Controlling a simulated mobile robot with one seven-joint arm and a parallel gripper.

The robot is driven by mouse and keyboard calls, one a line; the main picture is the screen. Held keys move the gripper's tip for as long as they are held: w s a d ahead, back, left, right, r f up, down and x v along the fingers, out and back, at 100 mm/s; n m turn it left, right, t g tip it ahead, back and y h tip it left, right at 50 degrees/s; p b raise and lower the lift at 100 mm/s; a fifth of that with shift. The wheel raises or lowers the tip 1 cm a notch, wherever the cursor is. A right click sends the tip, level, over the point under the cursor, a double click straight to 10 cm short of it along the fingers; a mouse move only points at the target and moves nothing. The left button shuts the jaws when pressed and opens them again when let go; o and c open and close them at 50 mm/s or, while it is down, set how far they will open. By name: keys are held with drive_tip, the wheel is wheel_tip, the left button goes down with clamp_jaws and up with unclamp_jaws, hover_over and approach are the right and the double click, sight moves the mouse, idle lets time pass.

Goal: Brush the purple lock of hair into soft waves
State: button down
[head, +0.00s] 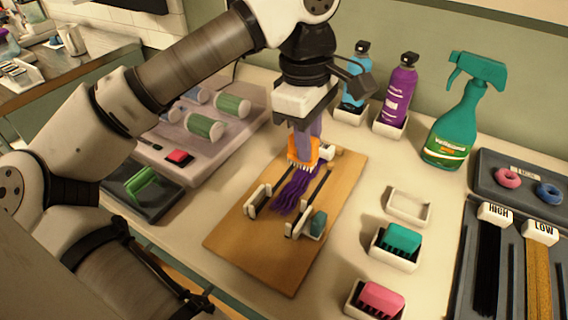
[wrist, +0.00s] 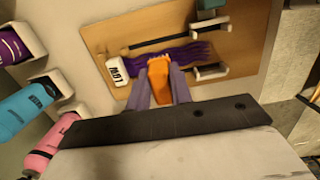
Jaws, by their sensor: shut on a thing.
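The purple lock of hair (head: 293,193) lies on a wooden board (head: 240,248), with its strands spread out at the lower end. My gripper (head: 303,140) is above the upper part of the lock, shut on an orange brush (head: 303,153). The brush's pale bristles are down at the hair; I cannot tell how deep they reach. In the wrist view the orange brush (wrist: 159,80) sits between my fingers (wrist: 160,90), over the purple hair (wrist: 182,54). A white clip block reading "LOW" (wrist: 119,70) stands at one end of the lock.
White holders with dark rods (head: 257,200) stand on the board beside the hair. To the right are an empty white tray (head: 409,206), a teal brush (head: 403,238) and a pink brush (head: 381,298) in trays. Bottles (head: 398,92) and a green spray bottle (head: 459,125) stand behind.

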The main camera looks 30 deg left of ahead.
sight(304, 170)
drive_tip(key=w, duration=0.3)
drive_tip(key=shift+d+f, duration=0.1)
drive_tip(key=shift+w+f, duration=0.15)
drive_tip(key=shift+w, duration=0.1)
drive_tip(key=shift+f+b, duration=1)
drive_tip(key=shift+f, duration=0.25)
drive_tip(key=shift+s+f+b, duration=0.1)
drive_tip(key=shift+f+b, duration=0.45)
drive_tip(key=shift+f, duration=0.1)
idle(0.7)
drive_tip(key=shift+s, duration=1.15)
drive_tip(key=shift+s, duration=0.1)
drive_tip(key=shift+s+b, duration=0.4)
drive_tip(key=shift+s, duration=0.6)
